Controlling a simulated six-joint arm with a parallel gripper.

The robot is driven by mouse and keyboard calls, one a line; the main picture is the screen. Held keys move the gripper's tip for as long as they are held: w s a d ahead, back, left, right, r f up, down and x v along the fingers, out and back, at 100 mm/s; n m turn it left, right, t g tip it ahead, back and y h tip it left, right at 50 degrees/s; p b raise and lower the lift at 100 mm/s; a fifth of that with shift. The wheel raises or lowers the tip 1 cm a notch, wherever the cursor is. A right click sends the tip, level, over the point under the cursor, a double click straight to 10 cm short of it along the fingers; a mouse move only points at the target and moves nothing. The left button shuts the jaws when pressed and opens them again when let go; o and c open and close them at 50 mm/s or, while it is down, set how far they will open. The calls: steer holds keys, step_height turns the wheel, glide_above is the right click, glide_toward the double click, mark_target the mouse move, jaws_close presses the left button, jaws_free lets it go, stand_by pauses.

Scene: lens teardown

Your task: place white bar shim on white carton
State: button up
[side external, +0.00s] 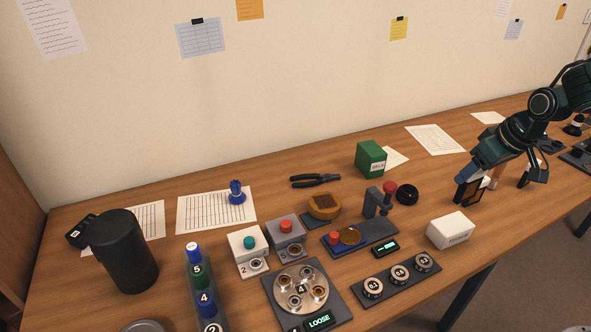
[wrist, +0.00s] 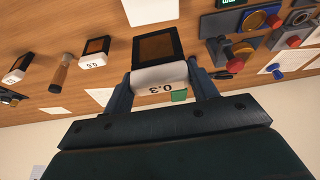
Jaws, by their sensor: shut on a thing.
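My gripper (wrist: 160,85) is shut on the white bar shim (wrist: 153,77); the bar is marked 0.3 and lies between the two fingers. A black frame with a brown middle (wrist: 158,45) extends from the bar, away from the palm. In the side external view my gripper (side external: 477,183) is at the right, with the black frame (side external: 468,192) below it and only a little of the white bar showing. The white carton (side external: 450,230) stands on the table in front and to the left of my gripper, apart from it. Its pale side also shows in the wrist view (wrist: 150,10).
A dark tray with several round parts (side external: 397,277) lies left of the carton. A wooden handle (wrist: 60,72) and another black-framed piece (wrist: 93,48) stand near my gripper.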

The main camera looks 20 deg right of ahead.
mark_target(470, 193)
steer(key=shift+f, duration=3.8)
steer(key=shift+f, duration=0.1)
steer(key=o, duration=1)
steer(key=v, duration=1.2)
